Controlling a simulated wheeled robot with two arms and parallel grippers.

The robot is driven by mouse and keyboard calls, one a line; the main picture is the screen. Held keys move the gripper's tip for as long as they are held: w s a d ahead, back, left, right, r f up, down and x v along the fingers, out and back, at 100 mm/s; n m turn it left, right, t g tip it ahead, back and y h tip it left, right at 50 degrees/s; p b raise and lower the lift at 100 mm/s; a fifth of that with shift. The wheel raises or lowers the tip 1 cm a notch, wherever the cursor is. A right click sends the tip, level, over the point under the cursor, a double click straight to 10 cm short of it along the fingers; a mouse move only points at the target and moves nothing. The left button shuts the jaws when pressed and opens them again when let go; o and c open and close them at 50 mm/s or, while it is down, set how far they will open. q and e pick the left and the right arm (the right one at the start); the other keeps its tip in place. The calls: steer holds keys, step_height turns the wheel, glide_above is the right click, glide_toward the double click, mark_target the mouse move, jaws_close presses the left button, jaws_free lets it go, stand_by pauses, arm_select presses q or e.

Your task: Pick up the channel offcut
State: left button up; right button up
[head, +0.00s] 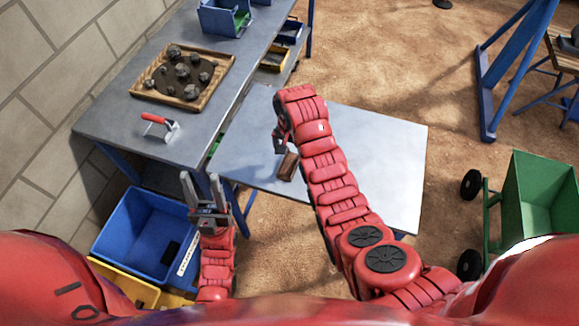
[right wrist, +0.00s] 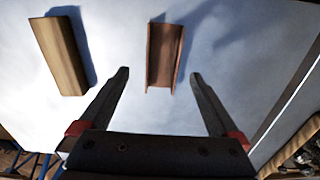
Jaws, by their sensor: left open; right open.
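The channel offcut (right wrist: 163,56), a short reddish-brown U-shaped piece with its open side showing, lies on the pale table top in the right wrist view. My right gripper (right wrist: 158,78) is open and empty, with the offcut ahead of it and in line with the gap between its fingers. In the head view the right gripper (head: 281,146) hangs over the table beside a brown piece (head: 288,167); I cannot tell which piece that is. My left gripper (head: 201,182) is open and empty, near the blue bin, away from the table top.
A wooden block (right wrist: 60,56) lies left of the offcut. The grey bench (head: 115,125) holds a tray of rocks (head: 217,91) and a red-handled trowel (head: 158,125). A blue bin (head: 125,248) and a green cart (head: 540,200) stand on the floor. The table's right part (head: 390,150) is clear.

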mark_target(289, 166)
steer(key=shift+f+p, duration=0.15)
steer(key=shift+p, duration=0.15)
steer(key=f+p, duration=0.2)
steer(key=f, duration=0.1)
steer(key=shift+a, duration=0.2)
steer(key=shift+f, duration=1)
jaws_close()
